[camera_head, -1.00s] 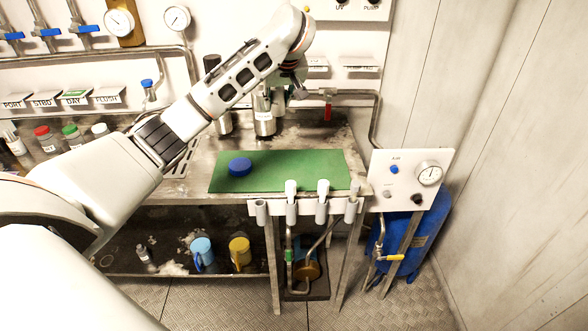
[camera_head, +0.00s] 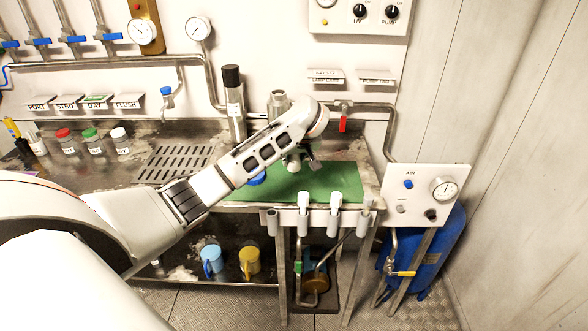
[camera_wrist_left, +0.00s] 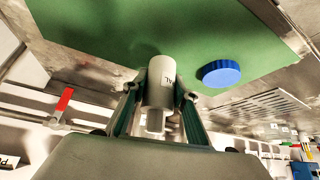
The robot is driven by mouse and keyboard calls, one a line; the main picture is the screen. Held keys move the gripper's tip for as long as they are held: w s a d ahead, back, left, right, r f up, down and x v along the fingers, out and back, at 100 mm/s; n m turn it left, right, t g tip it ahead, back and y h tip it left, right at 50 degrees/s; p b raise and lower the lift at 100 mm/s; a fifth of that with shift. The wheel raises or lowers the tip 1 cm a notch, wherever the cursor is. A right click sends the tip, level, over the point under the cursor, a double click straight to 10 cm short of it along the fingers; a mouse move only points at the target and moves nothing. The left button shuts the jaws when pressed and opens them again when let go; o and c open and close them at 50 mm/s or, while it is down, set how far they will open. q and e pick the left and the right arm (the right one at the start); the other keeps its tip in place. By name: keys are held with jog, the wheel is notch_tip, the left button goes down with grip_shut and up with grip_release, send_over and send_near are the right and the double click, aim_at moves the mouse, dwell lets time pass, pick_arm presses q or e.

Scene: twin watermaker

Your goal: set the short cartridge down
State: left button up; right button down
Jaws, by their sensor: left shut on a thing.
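My left gripper (camera_head: 305,162) is above the right half of the green mat (camera_head: 335,183). It is shut on the short cartridge, a pale grey cylinder with dark lettering, seen between the fingers in the left wrist view (camera_wrist_left: 160,82). In the head view the cartridge is mostly hidden by my wrist. Its far end is over the mat; I cannot tell whether it touches. The left gripper also shows in the left wrist view (camera_wrist_left: 160,100). My right gripper is not in view.
A blue cap (camera_head: 257,179) lies on the mat, partly behind my arm; it shows clear of the gripper in the wrist view (camera_wrist_left: 221,73). A tall black-topped cylinder (camera_head: 234,110) and a steel housing (camera_head: 278,103) stand behind.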

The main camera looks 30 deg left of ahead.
aim_at(294, 169)
pick_arm(q)
jog(key=shift+f, duration=1.9)
jog(key=shift+f, duration=0.15)
jog(key=o, duration=1.2)
